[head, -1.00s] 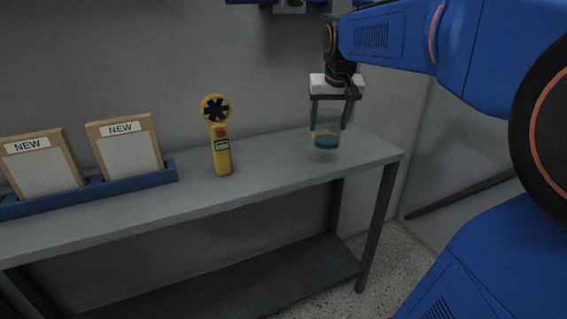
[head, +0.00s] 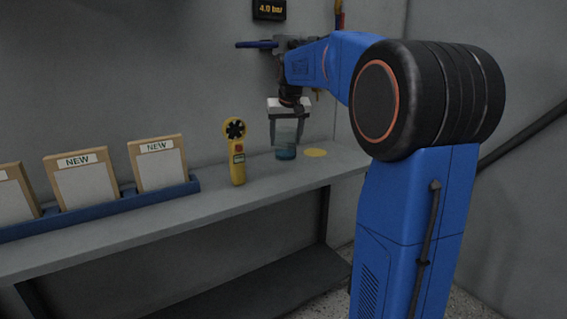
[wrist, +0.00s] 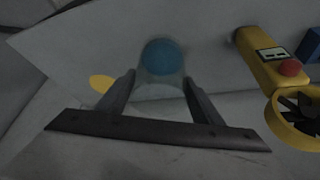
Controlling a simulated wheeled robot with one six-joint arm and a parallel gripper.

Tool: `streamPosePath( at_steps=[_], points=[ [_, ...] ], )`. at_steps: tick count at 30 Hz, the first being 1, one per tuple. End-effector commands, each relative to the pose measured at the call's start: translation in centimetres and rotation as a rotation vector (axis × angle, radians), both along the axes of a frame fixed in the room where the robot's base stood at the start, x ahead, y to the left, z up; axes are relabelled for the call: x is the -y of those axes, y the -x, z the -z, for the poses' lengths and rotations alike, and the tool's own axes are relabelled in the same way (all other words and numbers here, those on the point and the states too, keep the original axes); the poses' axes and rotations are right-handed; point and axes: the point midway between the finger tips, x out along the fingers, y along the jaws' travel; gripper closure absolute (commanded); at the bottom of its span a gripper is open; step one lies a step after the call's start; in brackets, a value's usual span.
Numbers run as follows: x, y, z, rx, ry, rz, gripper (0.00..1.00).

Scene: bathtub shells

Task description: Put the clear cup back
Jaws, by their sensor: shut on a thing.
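The clear cup (head: 286,152) has a blue-teal bottom and hangs upright between the fingers of my gripper (head: 287,138). My gripper is shut on it from above, over the right part of the grey shelf. In the wrist view the cup (wrist: 160,62) sits between the two dark fingers of my gripper (wrist: 158,92). Whether its base touches the shelf top I cannot tell. A flat yellow disc (head: 316,153) lies on the shelf just right of the cup, and it also shows in the wrist view (wrist: 100,83).
A yellow handheld fan meter (head: 237,160) stands on the grey shelf (head: 225,205), left of the cup. Further left, a blue rack (head: 120,204) holds several framed cards marked NEW (head: 160,165).

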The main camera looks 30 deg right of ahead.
Motion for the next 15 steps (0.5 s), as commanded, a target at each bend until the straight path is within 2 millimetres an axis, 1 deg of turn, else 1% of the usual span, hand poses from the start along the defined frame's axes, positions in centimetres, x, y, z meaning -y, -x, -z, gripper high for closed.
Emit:
streamPosePath(
  at_steps=[1,3,11,15],
  points=[
    [0.0,0.1,0.8,-0.002,-0.001,0.0,0.65],
    [0.0,0.1,1.5,-0.001,0.0,0.0,0.65],
    [0.0,0.0,3.2,0.0,0.0,0.0,0.65],
    [0.0,0.1,5.2,-0.002,-0.001,0.0,0.65]
  ],
)
